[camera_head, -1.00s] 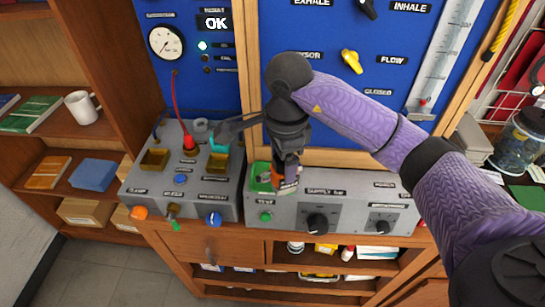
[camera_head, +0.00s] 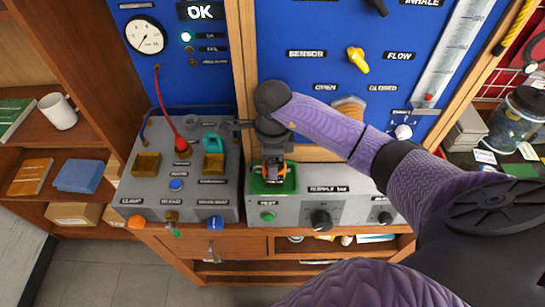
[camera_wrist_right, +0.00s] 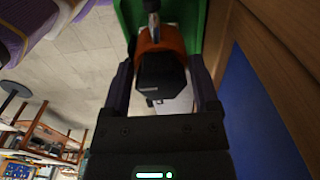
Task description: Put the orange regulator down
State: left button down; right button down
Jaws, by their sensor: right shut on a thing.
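The orange regulator (camera_head: 283,169) is mostly hidden behind my right gripper (camera_head: 274,174) in the head view. It is at the green tray (camera_head: 258,186) on top of the grey supply box. In the right wrist view the regulator (camera_wrist_right: 162,45) shows an orange body, a black end and a metal stem. My right gripper (camera_wrist_right: 160,88) is shut on it, one finger on each side. Green tray wall (camera_wrist_right: 216,25) lies close beyond it. I cannot tell whether the regulator touches the tray floor. My left gripper is not in view.
The grey supply box (camera_head: 345,203) carries black knobs and a green button. A second grey box (camera_head: 200,190) with a red plug, teal piece and brass sockets stands to its left. The blue panel (camera_head: 300,80) rises close behind. A mug (camera_head: 58,112) sits on the left shelf.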

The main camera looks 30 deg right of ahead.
grip_release()
jog(key=shift+r, duration=0.35)
notch_tip(320, 180, up, 12)
jog(key=shift+f, duration=0.2)
